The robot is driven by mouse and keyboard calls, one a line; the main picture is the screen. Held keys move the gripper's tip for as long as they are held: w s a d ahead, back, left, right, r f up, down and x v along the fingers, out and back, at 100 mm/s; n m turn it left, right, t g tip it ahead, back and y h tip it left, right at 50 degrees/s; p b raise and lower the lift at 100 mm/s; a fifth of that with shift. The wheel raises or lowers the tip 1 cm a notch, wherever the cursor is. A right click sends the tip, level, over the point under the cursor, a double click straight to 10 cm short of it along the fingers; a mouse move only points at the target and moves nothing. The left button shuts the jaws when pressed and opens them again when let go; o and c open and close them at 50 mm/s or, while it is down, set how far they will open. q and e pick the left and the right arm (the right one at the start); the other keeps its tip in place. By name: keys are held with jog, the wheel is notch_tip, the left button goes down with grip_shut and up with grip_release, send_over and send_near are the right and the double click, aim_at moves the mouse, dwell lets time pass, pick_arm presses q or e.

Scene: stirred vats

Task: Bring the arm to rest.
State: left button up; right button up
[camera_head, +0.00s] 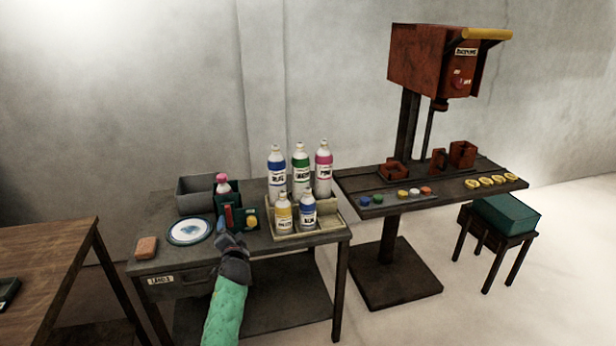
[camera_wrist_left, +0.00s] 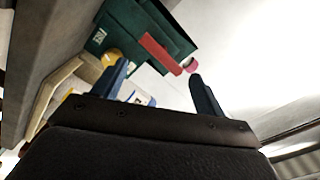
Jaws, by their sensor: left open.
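My left arm, in a green sleeve, reaches in from the bottom of the head view. Its gripper (camera_head: 230,240) is over the front part of the grey side table (camera_head: 180,262), near a dark green box (camera_head: 236,217). In the left wrist view the two fingers of the left gripper (camera_wrist_left: 158,82) stand wide apart with nothing between them. The green box (camera_wrist_left: 122,28) with its red part shows beyond the fingertips. My right gripper is in neither view.
A white plate (camera_head: 189,231), a sponge (camera_head: 146,247), a grey bin (camera_head: 193,195) and a tray (camera_head: 290,232) of several labelled bottles crowd the table. A red machine (camera_head: 425,58) stands on the bench to the right. A wooden table (camera_head: 45,250) is at left.

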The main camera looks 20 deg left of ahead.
pick_arm(q)
jog(key=s+d+f+n+g+h, duration=0.2)
jog(key=s+d+f+g+h, duration=0.15)
jog(key=s+d, duration=0.8)
jog(key=s+d+f+n+g+h, duration=0.3)
jog(key=s+d+g+h, duration=0.2)
jog(key=s+d, duration=0.6)
jog(key=s+d+f+g, duration=0.1)
jog(key=s+d+f, duration=0.2)
jog(key=s, duration=0.5)
jog(key=s+d+f+m+g+h+p, duration=0.1)
jog(key=s+d+f+g, duration=0.1)
jog(key=s, duration=0.7)
jog(key=s+d+f+m+g+h, duration=0.1)
jog(key=s+d+f, duration=0.3)
jog(key=s, duration=0.5)
jog(key=shift+d+f+g, duration=0.15)
jog(key=shift+d+g, duration=0.2)
jog(key=shift+d, duration=0.85)
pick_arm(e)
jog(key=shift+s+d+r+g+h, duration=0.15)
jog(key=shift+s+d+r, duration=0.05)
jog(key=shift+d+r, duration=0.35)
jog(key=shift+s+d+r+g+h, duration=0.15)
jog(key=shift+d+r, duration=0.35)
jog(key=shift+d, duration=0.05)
